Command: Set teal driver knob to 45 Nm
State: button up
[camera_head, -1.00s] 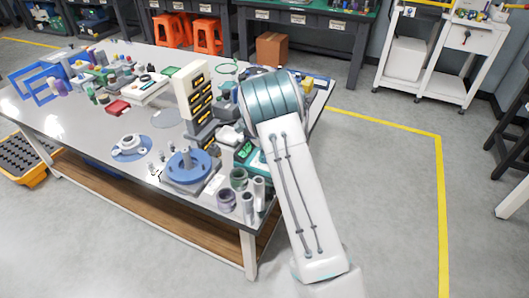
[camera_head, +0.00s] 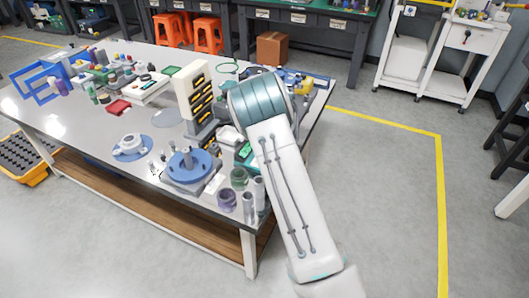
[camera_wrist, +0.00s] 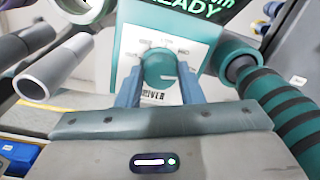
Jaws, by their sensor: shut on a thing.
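The teal driver box (camera_wrist: 205,25) fills the top of the wrist view, with part of its screen reading "READY". Its round teal knob (camera_wrist: 160,68) sits on a white dial face with small markings, too small to read. A light pointer line on the knob points to the right. My gripper (camera_wrist: 160,92) is shut on the knob, one blue-grey finger on each side. In the head view a teal part of the driver (camera_head: 244,151) shows beside my arm; my arm hides the gripper and the knob.
Grey tubes (camera_wrist: 45,77) stand left of my gripper in the wrist view, and a teal ribbed handle (camera_wrist: 275,100) lies close on the right.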

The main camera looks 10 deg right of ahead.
jog(key=shift+w+a+r, duration=0.1)
jog(key=shift+r, duration=0.05)
jog(key=o, duration=1)
jog(key=shift+c, duration=0.2)
notch_tip(320, 180, up, 14)
jog(key=shift+s+b, duration=0.3)
jog(key=shift+a, duration=0.1)
